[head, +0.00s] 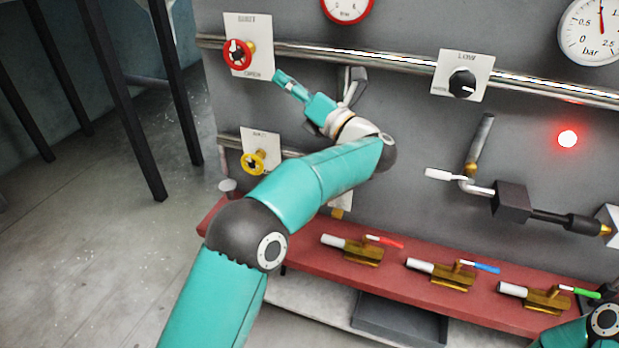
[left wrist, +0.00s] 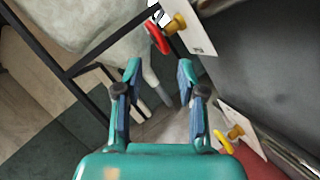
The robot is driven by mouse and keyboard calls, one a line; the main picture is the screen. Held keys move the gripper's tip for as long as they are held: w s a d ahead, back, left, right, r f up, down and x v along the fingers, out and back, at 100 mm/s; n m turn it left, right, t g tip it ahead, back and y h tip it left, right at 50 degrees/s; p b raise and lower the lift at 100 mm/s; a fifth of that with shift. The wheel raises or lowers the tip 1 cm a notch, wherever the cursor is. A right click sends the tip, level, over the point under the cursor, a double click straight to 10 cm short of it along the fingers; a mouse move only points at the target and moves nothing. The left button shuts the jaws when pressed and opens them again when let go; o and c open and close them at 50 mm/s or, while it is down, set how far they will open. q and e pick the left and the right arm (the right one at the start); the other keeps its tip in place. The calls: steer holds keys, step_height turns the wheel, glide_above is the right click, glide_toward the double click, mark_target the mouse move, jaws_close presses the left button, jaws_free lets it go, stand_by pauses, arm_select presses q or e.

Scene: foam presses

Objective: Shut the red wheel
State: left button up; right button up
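The red wheel (head: 238,54) sits on a brass stem in front of a white plate (head: 262,32) on the grey panel, at upper left in the head view. The plate has a word above the wheel and OPEN below it. My left gripper (head: 285,82) is right of and a little below the wheel, apart from it. In the left wrist view, the red wheel (left wrist: 157,38) shows beyond the open fingers of my left gripper (left wrist: 158,72), near the top edge. Nothing is between the fingers. My right gripper is out of view; only part of that arm shows at lower right.
A yellow wheel (head: 254,163) is on a plate below the red one. A metal pipe (head: 400,65) runs across the panel close to my left gripper. Several lever valves stand on a red ledge (head: 400,292). Dark frame legs (head: 133,100) stand at left.

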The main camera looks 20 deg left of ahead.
arm_select(q)
steer(key=w+d+f+m+t+h, duration=0.1)
steer(key=w+f+m+t+h, duration=0.1)
steer(key=f+m+h, duration=0.4)
steer(key=w+d+f+m+t+h, duration=0.2)
steer(key=f+m+t+h, duration=0.3)
steer(key=f+m, duration=1)
steer(key=shift+w+d+f+m+h, duration=0.3)
steer(key=shift+w+f+h, duration=0.5)
steer(key=shift+f, duration=1.45)
steer(key=shift+s+a, duration=0.1)
steer(key=shift+a, duration=0.05)
